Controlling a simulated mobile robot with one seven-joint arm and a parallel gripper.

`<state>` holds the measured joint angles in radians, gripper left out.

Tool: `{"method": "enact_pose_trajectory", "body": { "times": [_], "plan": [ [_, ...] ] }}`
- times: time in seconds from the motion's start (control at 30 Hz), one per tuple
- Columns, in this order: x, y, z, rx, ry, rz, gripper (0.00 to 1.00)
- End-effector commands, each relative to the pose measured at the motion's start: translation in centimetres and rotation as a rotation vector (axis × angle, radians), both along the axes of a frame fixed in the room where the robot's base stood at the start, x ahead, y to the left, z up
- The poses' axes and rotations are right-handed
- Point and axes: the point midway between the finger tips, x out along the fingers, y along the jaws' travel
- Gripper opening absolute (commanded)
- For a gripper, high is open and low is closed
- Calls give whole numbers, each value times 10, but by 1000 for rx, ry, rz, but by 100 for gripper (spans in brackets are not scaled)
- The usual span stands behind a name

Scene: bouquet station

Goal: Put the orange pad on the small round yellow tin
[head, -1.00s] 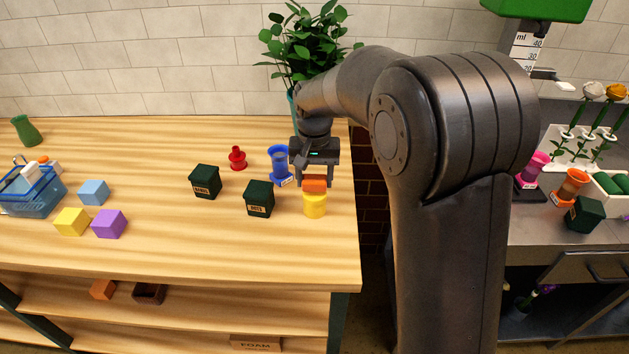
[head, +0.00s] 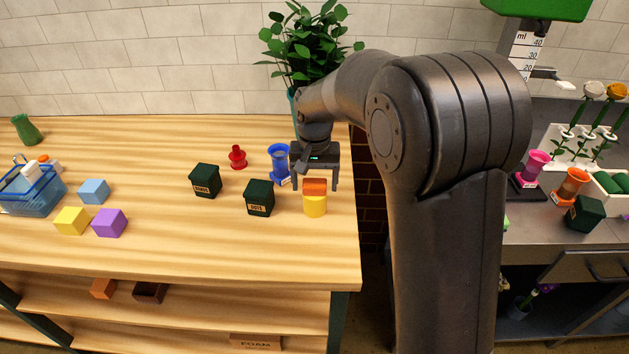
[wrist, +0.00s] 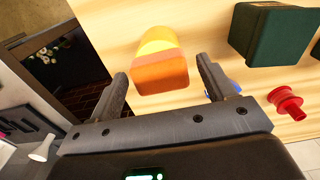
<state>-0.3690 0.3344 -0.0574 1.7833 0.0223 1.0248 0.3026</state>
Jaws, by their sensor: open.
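The orange pad (head: 315,186) rests on top of the small round yellow tin (head: 315,206), near the right end of the wooden counter. In the wrist view the pad (wrist: 160,76) covers most of the tin, and a band of the tin (wrist: 158,38) shows beyond it. My gripper (head: 316,186) is open, with its fingers on either side of the pad and apart from it. In the wrist view my gripper (wrist: 160,85) holds nothing, and gaps show between each finger and the pad.
Two dark green boxes (head: 260,198) (head: 205,180), a blue vase (head: 280,162) and a red piece (head: 237,157) stand left of the tin. The counter edge (head: 357,230) is close on the right. Coloured cubes (head: 109,223) stand farther left.

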Motion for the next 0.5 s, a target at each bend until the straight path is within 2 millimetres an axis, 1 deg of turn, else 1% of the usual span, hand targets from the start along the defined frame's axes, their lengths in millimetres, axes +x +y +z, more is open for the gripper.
{"method": "enact_pose_trajectory", "body": {
  "times": [0.07,0.17,0.5],
  "plan": [
    [1,0,6,1,-3,0,76],
    [1,0,21,2,-5,0,76],
    [1,0,92,2,-4,0,76]
  ]
}}
